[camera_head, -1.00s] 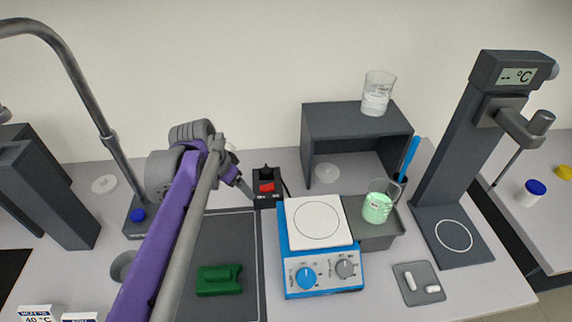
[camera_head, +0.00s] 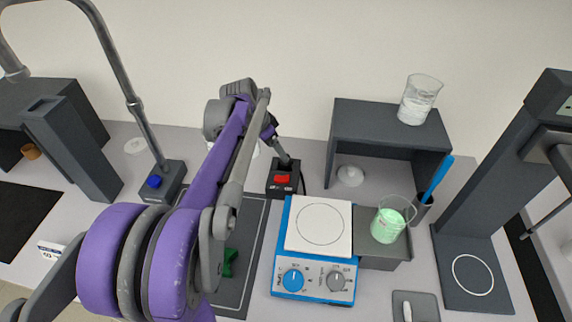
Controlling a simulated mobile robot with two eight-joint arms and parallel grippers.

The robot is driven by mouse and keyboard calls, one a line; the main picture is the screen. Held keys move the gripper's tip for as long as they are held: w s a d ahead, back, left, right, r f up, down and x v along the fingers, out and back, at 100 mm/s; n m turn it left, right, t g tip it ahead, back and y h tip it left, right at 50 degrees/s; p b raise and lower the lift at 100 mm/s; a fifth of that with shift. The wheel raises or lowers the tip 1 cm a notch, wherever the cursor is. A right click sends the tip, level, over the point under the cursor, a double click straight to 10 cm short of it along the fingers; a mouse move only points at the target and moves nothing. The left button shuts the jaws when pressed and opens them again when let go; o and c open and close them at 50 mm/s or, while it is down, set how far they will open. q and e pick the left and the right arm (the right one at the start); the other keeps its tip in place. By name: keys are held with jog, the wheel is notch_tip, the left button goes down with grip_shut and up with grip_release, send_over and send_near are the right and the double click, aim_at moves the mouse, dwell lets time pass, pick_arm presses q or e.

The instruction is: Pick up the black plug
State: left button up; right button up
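A small dark power socket (camera_head: 283,190) with a red switch (camera_head: 282,179) stands on the bench behind the hotplate. A black cable shows at its right side. My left gripper (camera_head: 286,161) is at the back top of this socket, where the black plug sits in the earlier view. The gripper now covers most of that spot, so I cannot make out the plug clearly. The fingers are small and dark here, and I cannot tell whether they are open or shut on the plug. My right gripper is not in view.
A blue hotplate (camera_head: 313,276) with a white top stands right of the socket. A grey shelf (camera_head: 390,110) with a beaker (camera_head: 417,101) on top is behind it. A green beaker (camera_head: 388,226) stands right. A lamp stand (camera_head: 135,105) rises at left.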

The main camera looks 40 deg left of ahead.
aim_at(286, 165)
pick_arm(q)
jog(key=x, duration=0.5)
jog(key=shift+w+d+f, duration=0.15)
jog(key=shift+d+f, duration=0.15)
jog(key=shift+d, duration=0.15)
jog(key=shift+c, duration=0.3)
grip_shut()
